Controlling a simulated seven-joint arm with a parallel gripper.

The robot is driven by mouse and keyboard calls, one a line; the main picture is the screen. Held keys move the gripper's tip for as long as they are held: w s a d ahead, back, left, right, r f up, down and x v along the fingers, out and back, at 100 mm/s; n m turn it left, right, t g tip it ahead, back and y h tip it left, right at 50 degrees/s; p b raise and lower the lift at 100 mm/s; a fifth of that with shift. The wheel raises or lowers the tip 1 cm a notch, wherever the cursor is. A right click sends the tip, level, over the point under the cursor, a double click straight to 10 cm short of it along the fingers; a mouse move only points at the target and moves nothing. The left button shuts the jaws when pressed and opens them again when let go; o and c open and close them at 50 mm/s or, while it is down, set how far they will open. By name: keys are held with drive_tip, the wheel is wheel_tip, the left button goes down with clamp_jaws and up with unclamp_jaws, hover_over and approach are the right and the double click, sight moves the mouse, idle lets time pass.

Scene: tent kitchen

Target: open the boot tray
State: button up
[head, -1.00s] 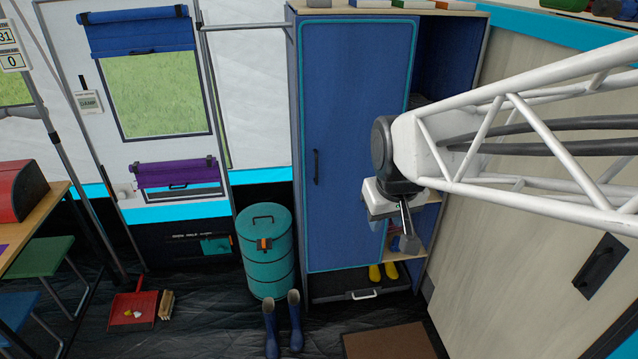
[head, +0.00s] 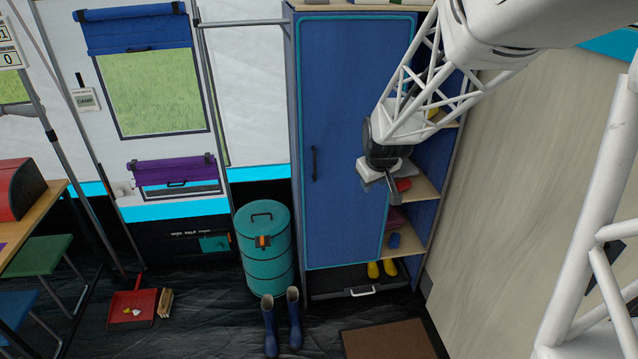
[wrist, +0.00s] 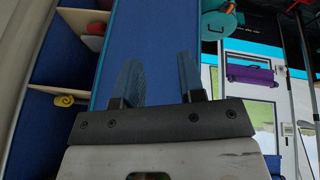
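The boot tray (head: 335,294) is a dark, low tray at the foot of the blue wardrobe (head: 345,150). It has a white handle (head: 361,291) on its front, and it looks pushed in under the wardrobe door. Yellow boots (head: 381,269) stand above its right part. My gripper (head: 395,199) is in front of the wardrobe's right side, well above the tray and apart from it. In the wrist view my gripper (wrist: 159,78) shows two blue fingers apart with nothing between them. The tray cannot be made out in the wrist view.
Dark blue boots (head: 283,322) and a teal drum (head: 264,248) stand on the floor left of the tray. A brown mat (head: 393,341) lies in front to the right. Wardrobe shelves (head: 410,243) are open beside the door. Some dark floor is clear before the tray.

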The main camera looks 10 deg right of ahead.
drive_tip(key=w+d+f+n+t, duration=0.1)
drive_tip(key=w+d+f, duration=0.3)
drive_tip(key=w+f, duration=0.5)
drive_tip(key=w+d+f+n+h, duration=0.1)
drive_tip(key=w+d+f, duration=0.45)
drive_tip(key=f, duration=0.55)
drive_tip(key=w+d+f+n+t, duration=0.1)
drive_tip(key=w+d+f, duration=0.2)
drive_tip(key=w+f, duration=0.65)
drive_tip(key=w+d+f+n+t, duration=0.1)
drive_tip(key=d+f+n, duration=0.15)
drive_tip(key=f, duration=1.15)
drive_tip(key=w+d+f+n+t+h, duration=0.1)
drive_tip(key=d+f, duration=0.3)
drive_tip(key=f, duration=1.1)
drive_tip(key=w+d+f+n+t, duration=0.1)
drive_tip(key=d+f+n, duration=0.15)
drive_tip(key=f, duration=1.15)
drive_tip(key=s+a+f+n+t+y, duration=0.1)
drive_tip(key=a+f+n+t, duration=0.1)
drive_tip(key=f, duration=0.9)
drive_tip(key=s+a+f+n+t+y, duration=0.1)
drive_tip(key=s+a+f+n+t, duration=0.1)
drive_tip(key=f, duration=0.9)
drive_tip(key=shift+s+a+n+t+y, duration=0.15)
drive_tip(key=shift+a+n+t+y, duration=0.15)
drive_tip(key=shift+a+n+t, duration=0.7)
drive_tip(key=shift+a, duration=0.1)
